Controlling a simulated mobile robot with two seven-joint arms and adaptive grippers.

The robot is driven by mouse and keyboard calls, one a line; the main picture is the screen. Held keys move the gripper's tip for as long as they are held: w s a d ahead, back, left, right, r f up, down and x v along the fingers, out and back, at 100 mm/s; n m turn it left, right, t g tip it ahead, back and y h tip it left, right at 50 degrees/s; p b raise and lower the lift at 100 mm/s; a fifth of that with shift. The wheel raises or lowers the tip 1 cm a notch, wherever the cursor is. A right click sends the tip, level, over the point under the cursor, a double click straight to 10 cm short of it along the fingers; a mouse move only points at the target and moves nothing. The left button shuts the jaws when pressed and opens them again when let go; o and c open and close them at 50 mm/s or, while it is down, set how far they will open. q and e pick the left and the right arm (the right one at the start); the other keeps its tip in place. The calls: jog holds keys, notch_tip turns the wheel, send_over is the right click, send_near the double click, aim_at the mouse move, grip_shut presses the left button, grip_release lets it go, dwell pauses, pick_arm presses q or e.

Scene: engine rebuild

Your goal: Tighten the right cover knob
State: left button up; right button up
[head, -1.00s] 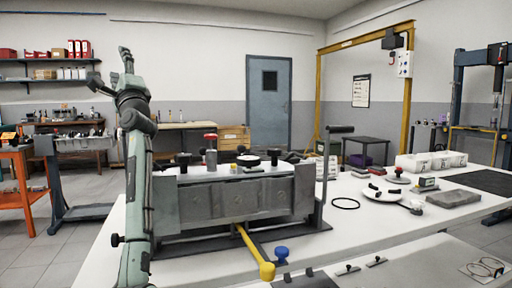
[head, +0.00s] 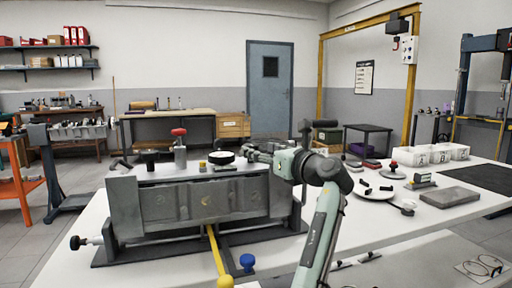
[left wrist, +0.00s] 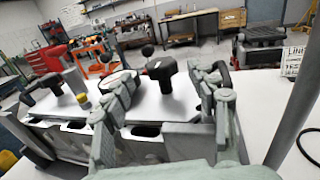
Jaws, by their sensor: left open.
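The engine block (head: 200,200) stands in a dark stand on the white table, with its cover on top. In the left wrist view, the right cover knob (left wrist: 163,73) is a black T-shaped handle on a thick stem. My left gripper (head: 258,151) is over the right end of the cover in the head view and hides that knob there. In the left wrist view the left gripper (left wrist: 168,90) is open, with a finger on each side of the knob. I cannot tell whether they touch it. The left black knob (head: 150,156) stands at the cover's other end. My right gripper is not in view.
A red-topped post (head: 179,147), a small yellow cap (head: 202,166) and a round white-faced part (head: 221,158) stand between the knobs. A yellow bar (head: 216,252) and a blue knob (head: 247,262) are in front.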

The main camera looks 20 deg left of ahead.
aim_at(255, 147)
pick_arm(q)
jog(key=shift+x, duration=2)
jog(key=c, duration=1.2)
